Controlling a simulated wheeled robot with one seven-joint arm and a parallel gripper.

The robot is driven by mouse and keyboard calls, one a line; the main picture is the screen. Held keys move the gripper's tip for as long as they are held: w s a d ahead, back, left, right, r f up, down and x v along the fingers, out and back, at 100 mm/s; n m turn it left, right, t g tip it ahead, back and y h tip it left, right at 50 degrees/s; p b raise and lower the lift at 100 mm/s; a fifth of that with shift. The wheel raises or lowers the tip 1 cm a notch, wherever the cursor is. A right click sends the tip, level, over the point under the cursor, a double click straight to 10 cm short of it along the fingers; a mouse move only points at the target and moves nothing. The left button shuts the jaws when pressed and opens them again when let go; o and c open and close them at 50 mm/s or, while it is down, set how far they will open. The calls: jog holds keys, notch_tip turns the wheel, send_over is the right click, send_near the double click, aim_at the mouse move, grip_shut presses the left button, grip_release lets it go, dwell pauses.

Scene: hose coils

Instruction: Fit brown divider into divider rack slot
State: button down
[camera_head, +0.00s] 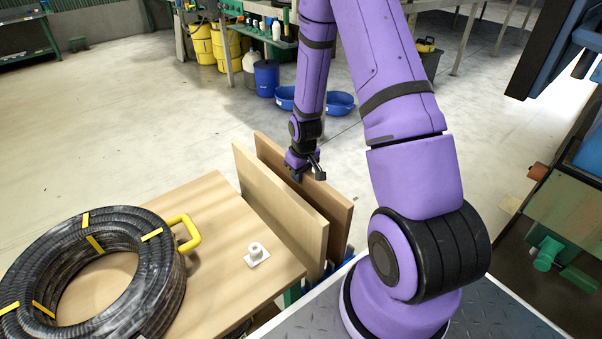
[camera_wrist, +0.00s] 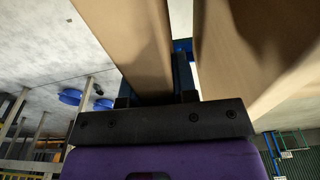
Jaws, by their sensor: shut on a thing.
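Two brown panels stand upright side by side at the table's right edge in the head view. My gripper (camera_head: 305,174) is shut on the top edge of the farther panel, the brown divider (camera_head: 333,207). In the wrist view the divider (camera_wrist: 130,35) runs between the two fingers of my gripper (camera_wrist: 156,88). The nearer brown panel (camera_head: 280,200) stands apart from it with a narrow gap, and it also shows at the right of the wrist view (camera_wrist: 245,45). The rack slot and the divider's lower edge are hidden, so I cannot tell whether the divider is seated.
A wooden table (camera_head: 215,200) carries a black hose coil (camera_head: 160,275) with yellow bands, a yellow handle (camera_head: 188,232) and a small white fitting (camera_head: 257,254). Blue tubs (camera_head: 340,103) and a blue barrel (camera_head: 266,77) stand behind. The floor beyond the panels is clear.

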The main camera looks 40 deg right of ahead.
jog(key=c, duration=0.8)
grip_release()
jog(key=r, duration=0.7)
jog(key=s+r, duration=0.1)
jog(key=r, duration=0.2)
jog(key=shift+s+r, duration=0.1)
jog(key=shift+r, duration=0.3)
